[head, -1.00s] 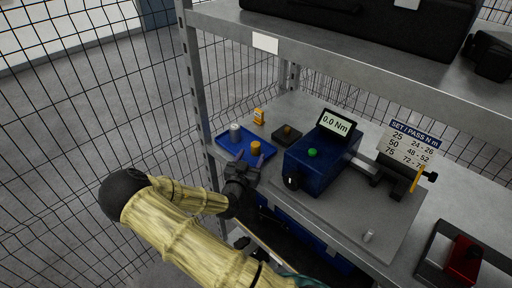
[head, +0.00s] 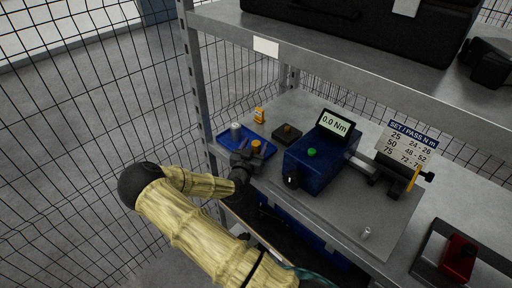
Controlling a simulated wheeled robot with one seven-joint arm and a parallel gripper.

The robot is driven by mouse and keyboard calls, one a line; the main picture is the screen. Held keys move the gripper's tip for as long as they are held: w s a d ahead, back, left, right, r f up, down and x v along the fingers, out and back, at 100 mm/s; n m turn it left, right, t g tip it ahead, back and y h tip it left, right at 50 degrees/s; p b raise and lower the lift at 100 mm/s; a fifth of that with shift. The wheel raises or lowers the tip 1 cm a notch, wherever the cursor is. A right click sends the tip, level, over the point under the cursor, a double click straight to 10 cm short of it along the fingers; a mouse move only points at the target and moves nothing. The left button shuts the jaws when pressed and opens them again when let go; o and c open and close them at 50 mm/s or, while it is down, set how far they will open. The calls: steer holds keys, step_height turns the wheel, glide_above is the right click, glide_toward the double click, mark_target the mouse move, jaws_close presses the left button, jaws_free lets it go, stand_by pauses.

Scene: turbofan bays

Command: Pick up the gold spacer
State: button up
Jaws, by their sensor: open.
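The gold spacer (head: 256,146) is a small orange-gold cylinder standing upright in the blue tray (head: 222,138) on the shelf. A similar grey cylinder (head: 235,130) stands in the tray to its left. My gripper (head: 249,156) is open and reaches in from the front, low at the spacer. Its dark fingers appear to lie beside the spacer. They hide the spacer's lower part and the near side of the tray. I cannot tell whether they touch it.
A small yellow item (head: 259,115) stands behind the tray. A shelf post (head: 194,82) rises at left, and the upper shelf (head: 350,65) hangs above.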

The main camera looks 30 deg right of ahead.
mark_target(255, 146)
steer(key=shift+c, duration=0.2)
steer(key=c, duration=1.2)
steer(key=shift+o, duration=0.2)
steer(key=shift+r, duration=0.15)
step_height(255, 146, up, 10)
steer(key=shift+f+b, duration=0.15)
steer(key=shift+b, duration=0.7)
